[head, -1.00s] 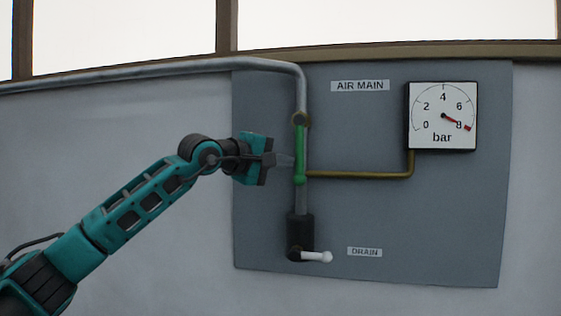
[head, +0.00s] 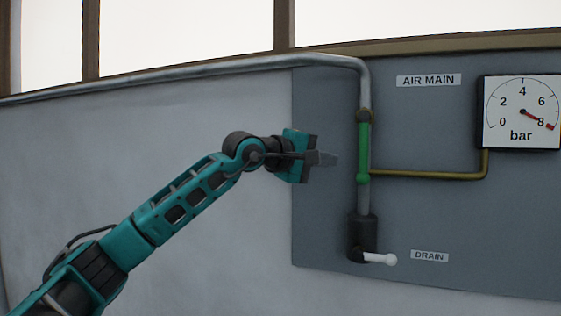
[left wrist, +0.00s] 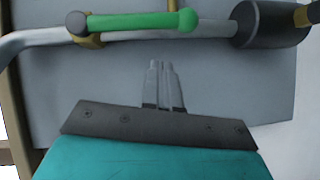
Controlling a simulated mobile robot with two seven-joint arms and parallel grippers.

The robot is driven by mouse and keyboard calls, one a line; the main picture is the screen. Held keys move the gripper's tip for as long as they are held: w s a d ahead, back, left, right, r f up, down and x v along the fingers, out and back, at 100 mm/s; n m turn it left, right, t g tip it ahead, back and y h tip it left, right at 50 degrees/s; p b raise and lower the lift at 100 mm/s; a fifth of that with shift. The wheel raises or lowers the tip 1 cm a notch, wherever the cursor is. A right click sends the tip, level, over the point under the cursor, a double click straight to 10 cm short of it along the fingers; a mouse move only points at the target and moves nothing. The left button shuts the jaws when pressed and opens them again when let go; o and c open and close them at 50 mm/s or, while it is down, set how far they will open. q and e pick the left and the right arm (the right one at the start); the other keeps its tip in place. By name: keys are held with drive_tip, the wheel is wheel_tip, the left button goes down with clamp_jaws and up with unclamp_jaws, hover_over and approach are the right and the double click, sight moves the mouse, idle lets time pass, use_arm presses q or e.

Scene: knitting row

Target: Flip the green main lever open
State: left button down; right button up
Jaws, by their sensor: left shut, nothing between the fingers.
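The green main lever (head: 364,148) hangs straight down along the grey vertical pipe, under its brass pivot near the AIR MAIN label. In the left wrist view the lever (left wrist: 140,21) lies along the top, with its rounded knob at the right end. My left gripper (head: 333,160) is shut and empty, to the left of the lever's lower half with a gap between them. In the left wrist view its fingertips (left wrist: 161,66) are together and point at the lever without touching it. My right gripper is not in view.
A gauge (head: 522,112) reads near 8 bar. A thin brass pipe (head: 430,174) runs to it from the main pipe. Below the lever are a black cylinder (head: 362,234) and a white drain handle (head: 380,259). The wall on the left is clear.

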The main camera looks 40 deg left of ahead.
use_arm(q)
drive_tip(key=f+v, duration=0.1)
drive_tip(key=v, duration=0.8)
drive_tip(key=shift+s+a, duration=0.15)
drive_tip(key=shift+s, duration=0.3)
